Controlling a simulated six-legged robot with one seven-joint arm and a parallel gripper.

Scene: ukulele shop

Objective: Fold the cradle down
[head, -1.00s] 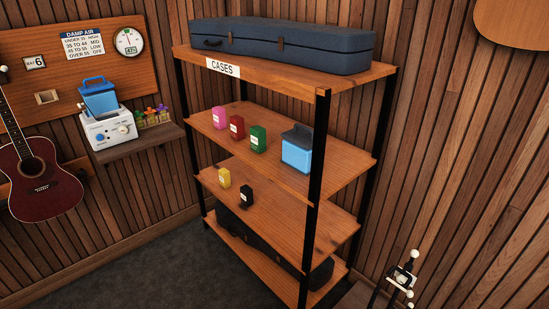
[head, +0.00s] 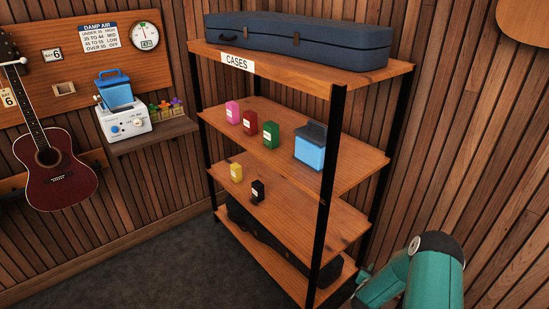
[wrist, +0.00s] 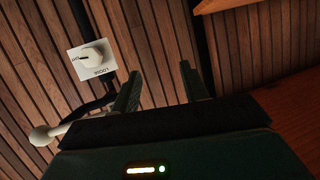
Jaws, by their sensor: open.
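My gripper (wrist: 162,70) shows in the wrist view with its two dark fingers apart and nothing between them. A white rounded tip on a black arm (wrist: 42,136) lies at the lower left of that view, left of the fingers; it looks like part of the cradle. Behind it, on the slatted wall, is a white plate with a round knob (wrist: 93,57), its lettering upside down. I cannot tell whether a finger touches anything. In the head view my teal arm fills the lower right and the cradle cannot be made out.
A wooden shelf rack with black posts (head: 328,200) stands left of my arm, holding a blue case (head: 300,40), several small boxes and a blue container (head: 310,150). A red guitar (head: 58,180) hangs at the left. The dark floor (head: 140,275) is clear at lower left.

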